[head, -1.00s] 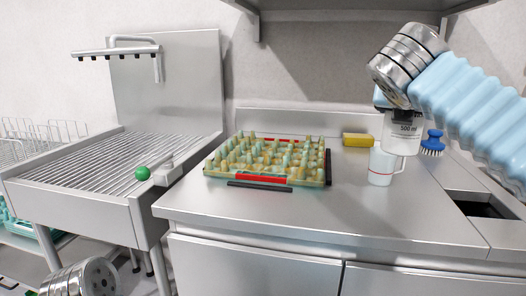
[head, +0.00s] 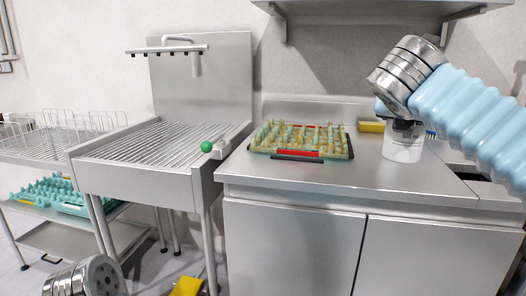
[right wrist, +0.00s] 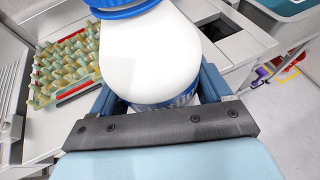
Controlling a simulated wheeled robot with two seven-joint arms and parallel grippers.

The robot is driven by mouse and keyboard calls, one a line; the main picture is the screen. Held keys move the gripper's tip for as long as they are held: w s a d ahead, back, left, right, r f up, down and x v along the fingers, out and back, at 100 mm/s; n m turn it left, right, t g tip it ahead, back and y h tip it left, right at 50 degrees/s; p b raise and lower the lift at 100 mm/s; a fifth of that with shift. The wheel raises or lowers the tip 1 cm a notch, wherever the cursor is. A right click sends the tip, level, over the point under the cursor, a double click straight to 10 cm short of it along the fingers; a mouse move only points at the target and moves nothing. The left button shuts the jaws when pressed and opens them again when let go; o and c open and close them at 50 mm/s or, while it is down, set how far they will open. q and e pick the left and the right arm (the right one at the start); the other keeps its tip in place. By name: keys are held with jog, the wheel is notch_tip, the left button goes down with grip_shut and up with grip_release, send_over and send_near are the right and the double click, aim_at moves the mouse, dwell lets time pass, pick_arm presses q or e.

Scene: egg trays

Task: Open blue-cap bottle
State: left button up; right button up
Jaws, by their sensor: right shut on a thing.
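The white bottle with a blue cap fills the top middle of the right wrist view (right wrist: 150,55); its cap (right wrist: 120,8) is on at the top edge. My right gripper (right wrist: 158,92) is shut around the bottle's label end.
An egg tray (head: 301,155) lies on the steel counter (head: 330,178). A slatted drain table (head: 150,145) with a green ball (head: 206,146) stands left. A wire rack (head: 60,135) is farther left. The counter front is clear.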

jog(key=s+a+f+m+g+h, duration=0.1)
jog(key=a+f, duration=0.1)
jog(key=f, duration=1.6)
jog(key=s+a+f+m+h, duration=0.1)
jog(key=a+f, duration=0.1)
jog(key=f, duration=1.6)
jog(key=s+a+f+m+g+h, duration=0.1)
jog(key=a+f, duration=0.2)
jog(key=f, duration=1.6)
jog(key=shift+m+g, duration=0.3)
jog(key=shift+h, duration=0.3)
